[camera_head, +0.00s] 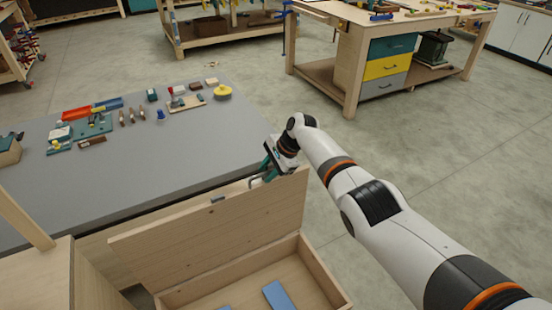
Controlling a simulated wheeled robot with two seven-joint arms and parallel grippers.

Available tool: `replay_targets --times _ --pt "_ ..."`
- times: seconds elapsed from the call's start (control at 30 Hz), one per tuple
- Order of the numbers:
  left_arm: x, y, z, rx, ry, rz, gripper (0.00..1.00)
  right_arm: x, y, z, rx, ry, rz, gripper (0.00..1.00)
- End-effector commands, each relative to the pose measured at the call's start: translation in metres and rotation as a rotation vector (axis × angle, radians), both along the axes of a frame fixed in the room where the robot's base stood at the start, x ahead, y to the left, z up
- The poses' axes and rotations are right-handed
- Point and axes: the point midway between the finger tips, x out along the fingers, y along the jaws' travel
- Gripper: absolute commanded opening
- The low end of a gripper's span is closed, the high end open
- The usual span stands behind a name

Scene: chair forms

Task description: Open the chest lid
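The wooden chest (325,272) stands at the bottom of the head view, with its open box facing up. Its lid (215,235) is raised and stands steeply at the back of the box, so the inside shows. My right gripper (262,177), with teal fingers, is at the top edge of the lid near its right end, partly behind that edge. Whether its fingers grip the lid or only touch it is unclear. My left gripper is not in view.
Two blue pieces, one of them a flat strip (279,295), lie in the chest. A grey table (150,165) with tools and small parts stands behind the lid. A workbench with coloured drawers (388,68) is farther back. Concrete floor (440,150) is clear at the right.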

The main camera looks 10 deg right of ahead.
Motion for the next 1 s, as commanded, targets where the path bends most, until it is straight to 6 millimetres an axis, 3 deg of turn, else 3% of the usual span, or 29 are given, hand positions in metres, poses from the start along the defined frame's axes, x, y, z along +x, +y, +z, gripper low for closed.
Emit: replay_targets --times 0.17,0.6,1.0 --pt "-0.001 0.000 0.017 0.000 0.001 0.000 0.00 -0.003 -0.011 0.024 0.001 -0.004 -0.002 0.32" --pt "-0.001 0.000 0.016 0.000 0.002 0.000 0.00 -0.014 -0.047 0.089 0.002 -0.009 -0.003 0.32" --pt "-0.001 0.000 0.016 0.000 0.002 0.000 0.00 -0.017 -0.053 0.103 0.001 -0.006 -0.001 0.32"
